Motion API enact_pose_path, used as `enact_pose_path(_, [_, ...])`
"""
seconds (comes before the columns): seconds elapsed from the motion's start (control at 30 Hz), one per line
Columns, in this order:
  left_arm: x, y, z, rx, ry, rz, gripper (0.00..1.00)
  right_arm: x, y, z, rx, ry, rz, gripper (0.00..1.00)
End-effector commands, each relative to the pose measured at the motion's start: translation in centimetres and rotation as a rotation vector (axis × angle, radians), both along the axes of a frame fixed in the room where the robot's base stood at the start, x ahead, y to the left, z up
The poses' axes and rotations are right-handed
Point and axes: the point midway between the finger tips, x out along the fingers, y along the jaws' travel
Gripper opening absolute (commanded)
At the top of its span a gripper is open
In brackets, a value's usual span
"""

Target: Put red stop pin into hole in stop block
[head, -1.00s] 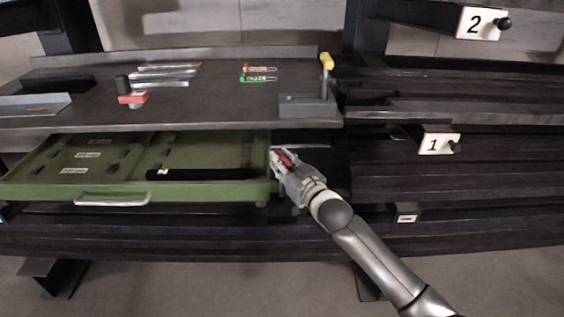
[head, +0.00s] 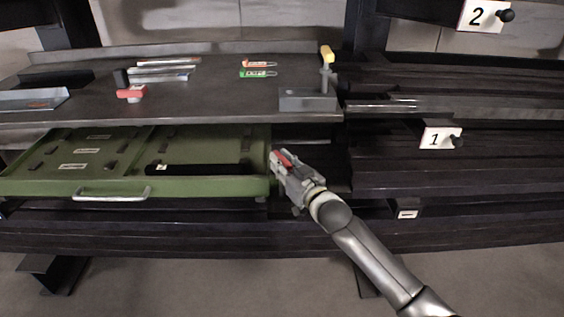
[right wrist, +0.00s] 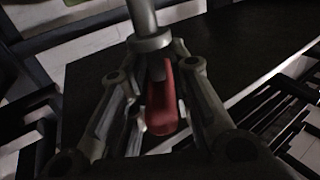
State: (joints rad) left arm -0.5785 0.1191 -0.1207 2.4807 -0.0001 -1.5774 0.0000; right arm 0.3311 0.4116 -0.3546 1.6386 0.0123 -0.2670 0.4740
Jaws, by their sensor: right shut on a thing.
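My right gripper (head: 277,162) is shut on the red stop pin (head: 285,158), beside the right end of the open green drawer and below the tabletop edge. In the right wrist view the pin's red part (right wrist: 162,100) sits between the finger links of my right gripper. A grey metal rod with a round collar (right wrist: 149,40) shows just above the red part. I cannot tell whether they are joined. I cannot clearly make out the stop block or its hole. My left gripper is not in view.
The green drawer (head: 212,184) is pulled out to the left of my right gripper. The dark tabletop (head: 205,100) above carries a grey block (head: 307,100) with a yellow-handled lever (head: 327,54), a red-based part (head: 131,92) and coloured markers (head: 258,74). Dark shelves stand at right.

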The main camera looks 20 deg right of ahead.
Motion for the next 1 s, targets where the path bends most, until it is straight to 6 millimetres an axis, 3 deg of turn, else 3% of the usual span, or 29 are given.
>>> enact_pose_path(0.97, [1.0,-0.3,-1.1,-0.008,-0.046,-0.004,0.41,0.0,0.0,-2.4,0.0,-0.002,0.0,0.0])
enact_pose_path(1.0, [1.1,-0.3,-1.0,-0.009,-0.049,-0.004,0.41,0.0,0.0,-2.3,0.001,-0.003,0.0,0.24])
